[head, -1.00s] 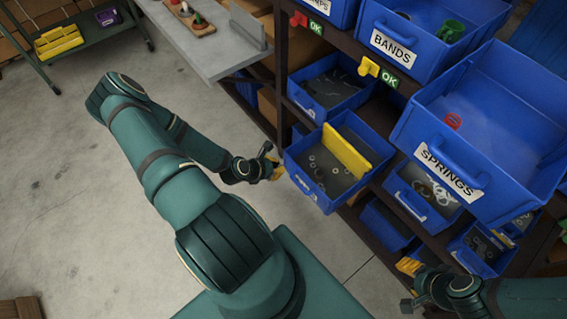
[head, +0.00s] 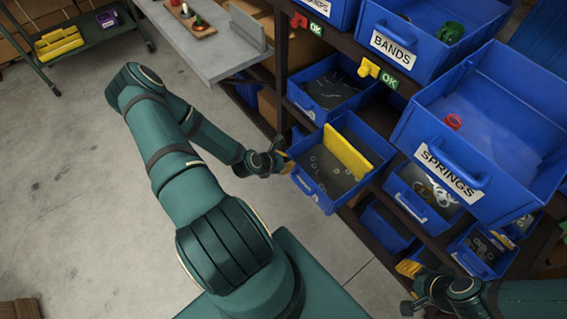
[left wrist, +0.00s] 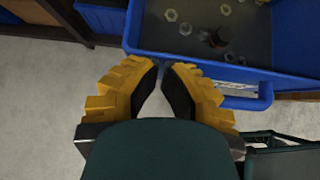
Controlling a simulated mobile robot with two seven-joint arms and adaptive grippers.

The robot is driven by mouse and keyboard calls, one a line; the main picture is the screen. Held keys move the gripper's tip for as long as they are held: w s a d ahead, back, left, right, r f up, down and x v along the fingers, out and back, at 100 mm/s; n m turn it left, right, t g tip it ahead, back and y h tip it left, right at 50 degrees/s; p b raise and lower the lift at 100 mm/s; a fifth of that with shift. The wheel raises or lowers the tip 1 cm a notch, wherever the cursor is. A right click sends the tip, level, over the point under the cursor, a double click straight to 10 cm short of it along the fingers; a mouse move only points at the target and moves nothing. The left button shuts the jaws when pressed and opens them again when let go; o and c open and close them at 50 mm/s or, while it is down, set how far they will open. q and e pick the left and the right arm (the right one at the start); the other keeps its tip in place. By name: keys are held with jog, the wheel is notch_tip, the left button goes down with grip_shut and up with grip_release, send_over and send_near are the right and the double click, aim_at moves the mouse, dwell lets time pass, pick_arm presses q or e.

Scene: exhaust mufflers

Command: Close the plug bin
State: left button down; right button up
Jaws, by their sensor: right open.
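An open blue bin (head: 322,197) with a yellow divider (head: 346,152) and small rings inside juts out from the lower shelf. No readable name shows on it, so I cannot confirm it is the plug bin. My left gripper (head: 287,162) is at its front left corner. In the left wrist view the bin's blue front wall (left wrist: 180,62) lies just past the left fingertips (left wrist: 165,68), with hex nuts inside. The left fingers are close together with a narrow gap and nothing visible between them; contact is unclear. My right gripper (head: 405,285) is open at the lower right, partly hidden.
The SPRINGS bin (head: 490,195) and BANDS bin (head: 430,75) overhang above right. Other blue bins (head: 330,88) sit behind and beside on the rack. A grey bench (head: 200,55) stands at upper left. The concrete floor (head: 70,180) at left is clear.

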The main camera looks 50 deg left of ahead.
aim_at(333, 131)
pick_arm(q)
jog(key=w+b, duration=0.1)
jog(key=w, duration=0.6)
jog(key=w+d+b, duration=0.1)
jog(key=w, duration=0.6)
jog(key=w+d+b, duration=0.1)
jog(key=w, duration=0.6)
jog(key=shift+w, duration=1.3)
pick_arm(e)
notch_tip(333, 131, down, 4)
jog(key=shift+w+r, duration=0.15)
jog(key=shift+r, duration=0.05)
pick_arm(q)
jog(key=shift+w+r, duration=0.1)
jog(key=shift+b, duration=0.35)
pick_arm(e)
jog(key=shift+f, duration=0.1)
